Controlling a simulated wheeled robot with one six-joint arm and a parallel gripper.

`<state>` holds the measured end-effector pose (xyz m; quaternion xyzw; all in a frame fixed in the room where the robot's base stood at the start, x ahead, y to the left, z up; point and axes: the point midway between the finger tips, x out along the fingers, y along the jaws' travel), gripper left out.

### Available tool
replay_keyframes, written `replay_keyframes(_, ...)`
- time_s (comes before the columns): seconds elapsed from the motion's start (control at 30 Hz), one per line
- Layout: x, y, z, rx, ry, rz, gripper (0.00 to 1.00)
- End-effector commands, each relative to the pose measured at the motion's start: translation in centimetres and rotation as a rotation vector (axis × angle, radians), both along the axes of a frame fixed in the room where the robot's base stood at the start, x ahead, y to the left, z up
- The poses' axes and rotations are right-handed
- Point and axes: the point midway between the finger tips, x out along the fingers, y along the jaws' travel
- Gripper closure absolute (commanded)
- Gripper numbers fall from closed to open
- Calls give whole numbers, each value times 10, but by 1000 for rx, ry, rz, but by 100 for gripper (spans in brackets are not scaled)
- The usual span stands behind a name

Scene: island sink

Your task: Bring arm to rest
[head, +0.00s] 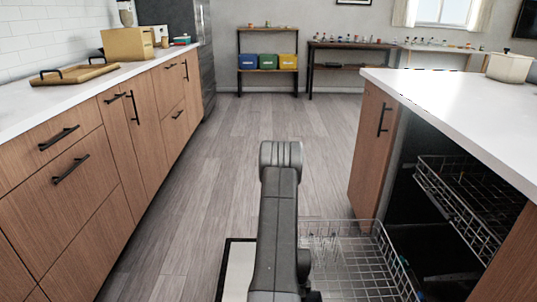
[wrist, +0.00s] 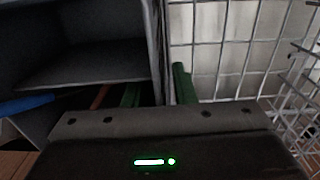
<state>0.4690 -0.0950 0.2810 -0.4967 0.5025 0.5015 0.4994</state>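My arm (head: 276,225) rises from the bottom middle of the head view to a rounded grey joint, over the aisle floor. My gripper is hidden in the head view. In the wrist view, the dark body of my gripper (wrist: 155,135) with a green light fills the bottom. I cannot make out its fingertips or whether it is open or shut. Beyond it are a dark grey compartment (wrist: 95,65), green upright pieces (wrist: 183,83) and a blue piece (wrist: 25,104). I see nothing clearly held.
The open dishwasher's lower wire rack (head: 345,250) sticks out at right, close to my arm; its upper rack (head: 465,200) is under the island counter (head: 470,105). Wooden drawers (head: 75,180) line the left. The aisle floor (head: 255,120) ahead is clear.

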Motion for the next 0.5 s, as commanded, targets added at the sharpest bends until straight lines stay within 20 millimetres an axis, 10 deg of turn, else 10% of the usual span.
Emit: replay_keyframes(0.5,3,-1,117,-2,-9,0,76)
